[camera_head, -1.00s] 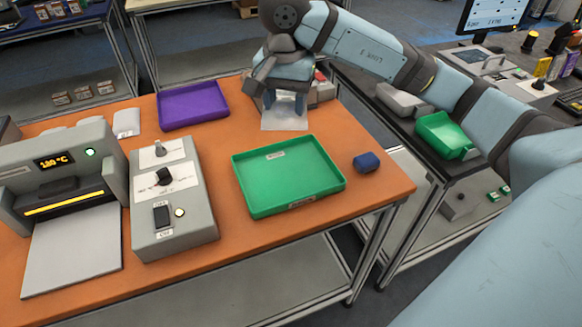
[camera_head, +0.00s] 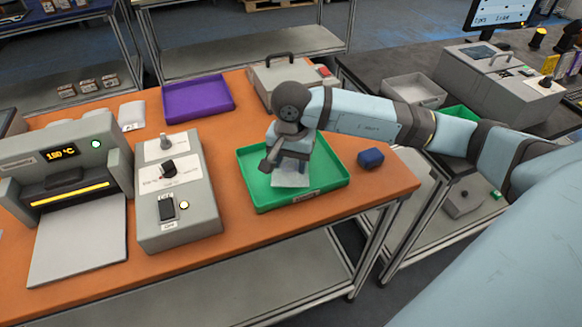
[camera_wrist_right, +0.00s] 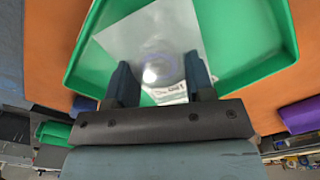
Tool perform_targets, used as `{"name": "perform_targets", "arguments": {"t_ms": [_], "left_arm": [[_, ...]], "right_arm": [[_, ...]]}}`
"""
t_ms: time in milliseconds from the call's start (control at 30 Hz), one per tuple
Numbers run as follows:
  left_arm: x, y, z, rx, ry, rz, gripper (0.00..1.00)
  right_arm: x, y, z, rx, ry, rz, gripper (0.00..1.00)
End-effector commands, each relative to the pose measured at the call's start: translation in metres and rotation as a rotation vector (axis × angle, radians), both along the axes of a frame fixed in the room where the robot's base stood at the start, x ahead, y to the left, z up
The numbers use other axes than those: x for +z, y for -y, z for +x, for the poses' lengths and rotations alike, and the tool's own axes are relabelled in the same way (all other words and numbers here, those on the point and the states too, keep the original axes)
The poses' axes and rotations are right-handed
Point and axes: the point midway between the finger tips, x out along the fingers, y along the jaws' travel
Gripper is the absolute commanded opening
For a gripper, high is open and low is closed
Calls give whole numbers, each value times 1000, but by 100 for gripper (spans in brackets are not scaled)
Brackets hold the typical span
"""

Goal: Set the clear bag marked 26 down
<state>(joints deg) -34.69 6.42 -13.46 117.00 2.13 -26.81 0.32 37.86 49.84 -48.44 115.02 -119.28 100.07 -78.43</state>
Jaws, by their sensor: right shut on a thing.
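The clear bag (camera_head: 291,179) hangs from my right gripper (camera_head: 290,158), over the green tray (camera_head: 262,196) on the orange table. In the right wrist view the clear bag (camera_wrist_right: 150,40) is a translucent sheet with a small printed label near the fingers. The number on it is too small to read. The right gripper (camera_wrist_right: 163,85) is shut on the bag's edge, with the green tray (camera_wrist_right: 262,40) around and beneath it. I cannot tell whether the bag touches the tray floor. My left gripper is not in view.
A purple tray (camera_head: 198,97) lies at the back of the table. A grey control box (camera_head: 177,195) and a heat sealer (camera_head: 65,175) stand on the left. A blue block (camera_head: 371,158) sits right of the green tray. A grey case (camera_head: 290,76) stands behind.

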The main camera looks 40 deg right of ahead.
Motion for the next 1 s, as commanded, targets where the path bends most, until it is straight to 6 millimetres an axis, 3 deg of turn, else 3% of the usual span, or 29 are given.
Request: {"name": "perform_targets", "arguments": {"t_ms": [133, 533, 567, 633, 1000], "left_arm": [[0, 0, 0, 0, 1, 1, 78], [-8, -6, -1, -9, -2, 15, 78], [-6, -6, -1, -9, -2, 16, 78], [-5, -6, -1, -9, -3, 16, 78], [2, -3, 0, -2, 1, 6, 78]], "right_arm": [[-21, 0, 0, -1, -2, 1, 24], [-29, 0, 0, 0, 0, 0, 24], [-26, 0, 0, 0, 0, 0, 55], [-26, 0, 0, 0, -1, -1, 72], [-21, 0, 0, 0, -1, 0, 74]]}}
